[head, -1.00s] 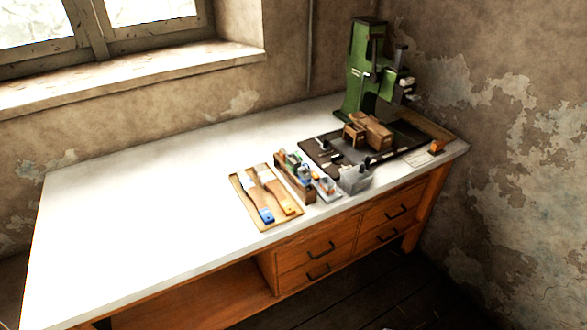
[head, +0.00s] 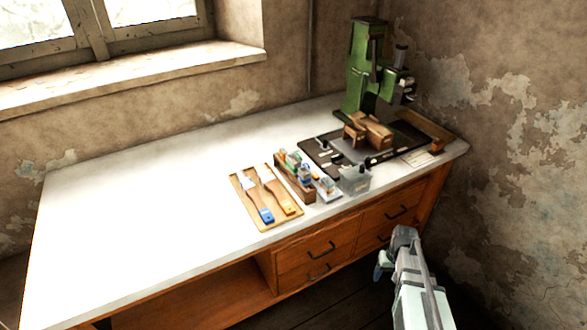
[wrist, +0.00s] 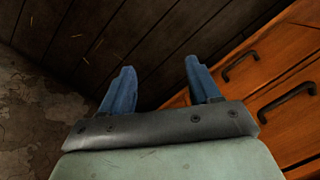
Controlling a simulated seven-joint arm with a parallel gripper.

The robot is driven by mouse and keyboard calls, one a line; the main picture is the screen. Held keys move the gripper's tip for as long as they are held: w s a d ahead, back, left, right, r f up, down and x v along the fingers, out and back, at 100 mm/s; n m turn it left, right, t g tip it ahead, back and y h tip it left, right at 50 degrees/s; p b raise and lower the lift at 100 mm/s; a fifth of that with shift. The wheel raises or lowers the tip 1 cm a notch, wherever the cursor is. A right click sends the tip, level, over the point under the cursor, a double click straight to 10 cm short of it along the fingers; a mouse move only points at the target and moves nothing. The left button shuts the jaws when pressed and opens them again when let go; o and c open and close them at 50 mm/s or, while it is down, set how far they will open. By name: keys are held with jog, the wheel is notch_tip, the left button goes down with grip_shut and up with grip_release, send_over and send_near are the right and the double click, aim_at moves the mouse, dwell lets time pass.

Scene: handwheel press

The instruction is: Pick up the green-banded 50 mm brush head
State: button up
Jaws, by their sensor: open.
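I cannot pick out the green-banded brush head for certain in the head view. Small green, white, blue and orange items stand in a narrow wooden box (head: 308,195), too small to tell apart. Two brushes, one with a blue end (head: 266,215) and one with an orange end (head: 288,207), lie on a wooden tray (head: 245,203) left of the box. My gripper (head: 384,265) is at the lower right, in front of the bench and away from these things. In the wrist view my gripper (wrist: 160,88) has its two blue fingers spread, with nothing between them.
A green press (head: 360,70) stands at the back right of the bench. Before it are a dark mat (head: 320,153), wooden blocks (head: 368,132) and a grey box (head: 355,179). Drawer handles (head: 320,251) stick out from the bench front. The white bench top (head: 150,220) is clear at left.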

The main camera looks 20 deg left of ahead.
jog(key=w+r+t+y, duration=0.1)
jog(key=w+r+t, duration=0.1)
jog(key=w+r, duration=1.15)
jog(key=w+r+t+y, duration=0.1)
jog(key=w+r+t, duration=0.2)
jog(key=w+r, duration=1.05)
notch_tip(320, 180, up, 18)
jog(key=n, duration=0.7)
send_over(293, 160)
jog(key=s+d, duration=0.4)
jog(key=shift+g+y, duration=0.3)
jog(key=shift+g, duration=0.1)
jog(key=shift+x, duration=6.85)
jog(key=shift+c, duration=0.3)
